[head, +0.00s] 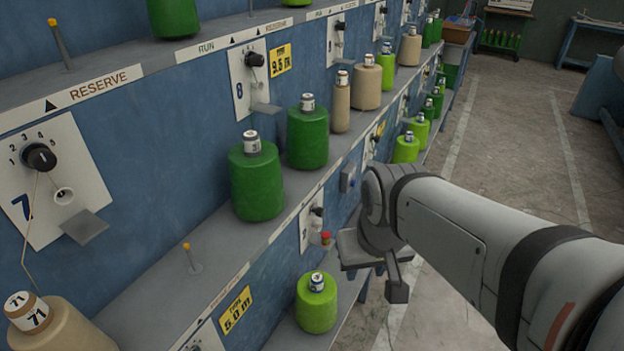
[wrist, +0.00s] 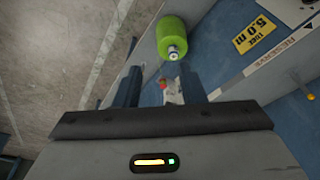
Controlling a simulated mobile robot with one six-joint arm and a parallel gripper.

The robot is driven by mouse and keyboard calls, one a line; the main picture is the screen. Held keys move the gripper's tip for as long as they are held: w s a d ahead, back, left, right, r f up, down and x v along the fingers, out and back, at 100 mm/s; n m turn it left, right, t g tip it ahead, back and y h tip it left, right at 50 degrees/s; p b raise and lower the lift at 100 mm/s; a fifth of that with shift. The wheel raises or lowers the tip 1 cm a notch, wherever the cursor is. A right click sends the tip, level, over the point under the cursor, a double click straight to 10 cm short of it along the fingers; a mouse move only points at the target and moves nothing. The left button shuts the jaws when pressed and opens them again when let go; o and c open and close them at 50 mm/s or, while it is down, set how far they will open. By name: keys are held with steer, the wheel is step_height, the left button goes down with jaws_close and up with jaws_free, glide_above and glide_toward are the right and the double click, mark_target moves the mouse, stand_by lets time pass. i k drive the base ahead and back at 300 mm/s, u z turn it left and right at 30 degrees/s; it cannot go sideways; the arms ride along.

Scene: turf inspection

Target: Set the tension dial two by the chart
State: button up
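A black tension dial (head: 40,157) with a scale of numbers sits on the white plate marked 7 at the left. No plate can be read as 2, and I see no chart I can make out. My gripper (head: 374,275) is out over the lower shelf's aisle side. In the wrist view my gripper (wrist: 158,88) has its fingers apart, with a small red-tipped part (wrist: 163,84) showing beyond the gap.
A yellow 5.0 m label (head: 236,310) is nearby. The aisle floor (head: 510,150) is clear.

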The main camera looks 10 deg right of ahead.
mark_target(320, 212)
steer(key=u, duration=1.45)
steer(key=k, duration=1)
steer(key=z, duration=0.4)
steer(key=i, duration=1.4)
steer(key=z, duration=0.1)
